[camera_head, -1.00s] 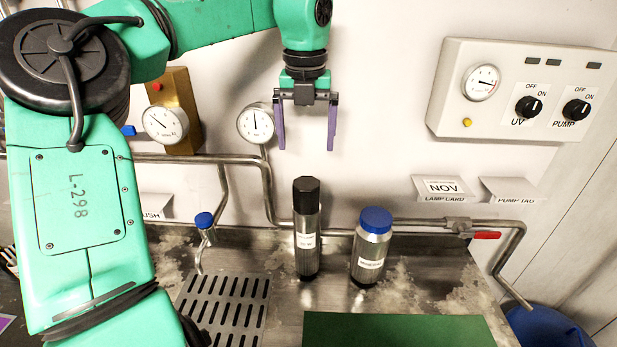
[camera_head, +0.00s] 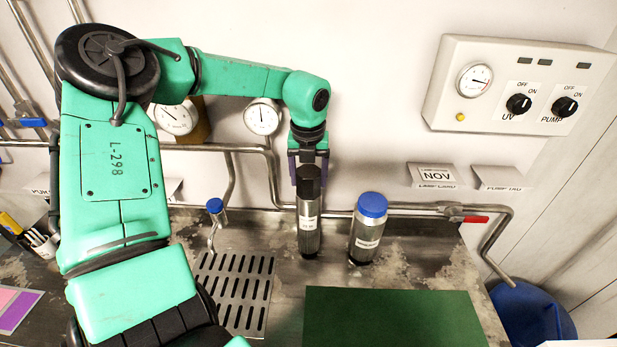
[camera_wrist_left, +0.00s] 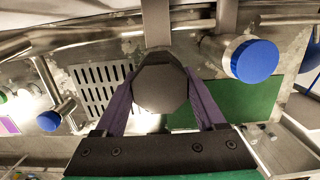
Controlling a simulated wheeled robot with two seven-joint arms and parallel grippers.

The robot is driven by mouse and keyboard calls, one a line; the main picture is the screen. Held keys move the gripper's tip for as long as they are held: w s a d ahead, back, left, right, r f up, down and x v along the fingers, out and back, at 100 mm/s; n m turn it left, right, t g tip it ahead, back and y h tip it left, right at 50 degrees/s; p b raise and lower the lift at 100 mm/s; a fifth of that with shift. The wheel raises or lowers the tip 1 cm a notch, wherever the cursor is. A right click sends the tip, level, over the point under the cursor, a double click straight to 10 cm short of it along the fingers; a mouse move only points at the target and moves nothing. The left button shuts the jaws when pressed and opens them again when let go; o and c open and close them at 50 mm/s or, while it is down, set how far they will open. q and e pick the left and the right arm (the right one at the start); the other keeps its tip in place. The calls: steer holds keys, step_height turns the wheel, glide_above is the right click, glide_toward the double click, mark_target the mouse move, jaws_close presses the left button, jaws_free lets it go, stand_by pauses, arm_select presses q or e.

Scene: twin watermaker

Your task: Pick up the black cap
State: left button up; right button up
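The black cap (camera_head: 309,182) sits on top of an upright dark metal cylinder (camera_head: 309,235) with a white label, at the back of the steel counter. My left gripper (camera_head: 309,170) is over the cap, pointing down. In the left wrist view, the cap (camera_wrist_left: 161,88) is between the purple fingers of the gripper (camera_wrist_left: 160,84), one on each side. The fingers are apart, and I see no clear grip on the cap. The cap hides part of the fingertips. My right gripper is out of view.
A blue-capped metal cylinder (camera_head: 369,230) stands close to the right. A green mat (camera_head: 395,318) lies in front and a slotted drain (camera_head: 236,290) lies left. A pipe (camera_head: 400,208) runs along the wall behind; a small blue-topped tap (camera_head: 215,207) is at left.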

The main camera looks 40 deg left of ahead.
mark_target(309, 170)
arm_select(q)
steer(key=c, duration=0.4)
steer(key=shift+c, duration=0.2)
steer(key=shift+r, duration=0.2)
step_height(309, 170, up, 9)
steer(key=b, duration=0.3)
steer(key=shift+w+r, duration=0.1)
steer(key=shift+r, duration=0.1)
step_height(309, 170, up, 10)
steer(key=shift+r, duration=0.2)
steer(key=o, duration=0.7)
steer(key=c, duration=0.7)
